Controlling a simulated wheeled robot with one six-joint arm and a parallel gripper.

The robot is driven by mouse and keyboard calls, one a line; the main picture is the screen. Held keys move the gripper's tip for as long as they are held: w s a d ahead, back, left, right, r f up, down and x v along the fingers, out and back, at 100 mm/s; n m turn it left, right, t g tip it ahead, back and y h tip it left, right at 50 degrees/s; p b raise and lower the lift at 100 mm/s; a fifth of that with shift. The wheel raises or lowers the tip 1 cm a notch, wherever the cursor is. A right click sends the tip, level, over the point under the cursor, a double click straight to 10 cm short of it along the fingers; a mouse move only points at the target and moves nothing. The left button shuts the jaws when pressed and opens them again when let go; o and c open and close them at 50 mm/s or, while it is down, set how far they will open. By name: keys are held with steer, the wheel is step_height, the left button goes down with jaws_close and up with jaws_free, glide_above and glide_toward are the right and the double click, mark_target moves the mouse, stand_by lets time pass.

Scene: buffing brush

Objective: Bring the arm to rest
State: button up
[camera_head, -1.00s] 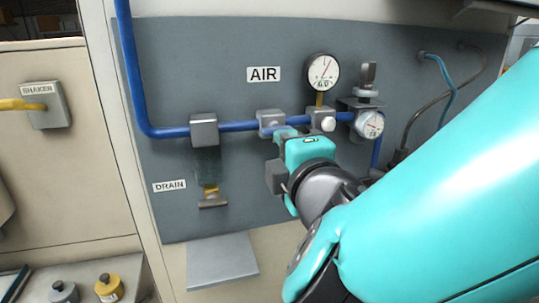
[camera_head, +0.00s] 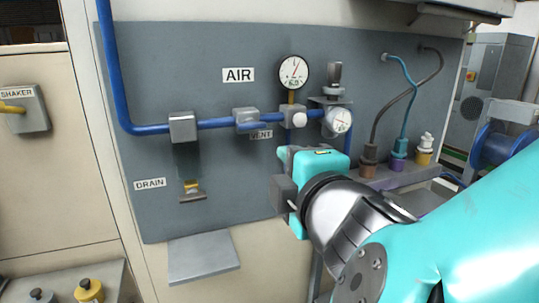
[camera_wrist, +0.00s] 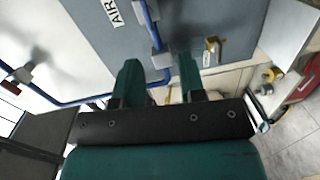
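My gripper (camera_wrist: 158,85) shows in the wrist view with its two dark green fingers apart and nothing between them. In the head view my gripper (camera_head: 284,190) is in front of the grey panel, below the blue air pipe and the VENT label. My teal arm reaches in from the lower right. The gripper looks clear of the pipe and fittings, though the exact gap to the panel cannot be told.
The grey panel (camera_head: 215,60) carries a blue pipe (camera_head: 215,123), a gauge (camera_head: 293,72), a regulator (camera_head: 338,120) and a drain valve (camera_head: 192,192). A small shelf (camera_head: 203,258) juts out below. Several coloured connectors (camera_head: 398,158) stand at right. A SHAKER switch (camera_head: 25,108) is at left.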

steer(key=d+f+m+g+h, duration=0.4)
steer(key=d+f+m+g, duration=0.3)
steer(key=d+f+m, duration=0.25)
steer(key=s+d+m+g+y, duration=0.1)
steer(key=s+m+g+y, duration=0.2)
steer(key=s+g, duration=0.6)
steer(key=s+m, duration=0.1)
steer(key=s, duration=0.4)
steer(key=shift+s+r+y, duration=0.25)
steer(key=shift+r+y, duration=0.05)
steer(key=shift+y, duration=0.1)
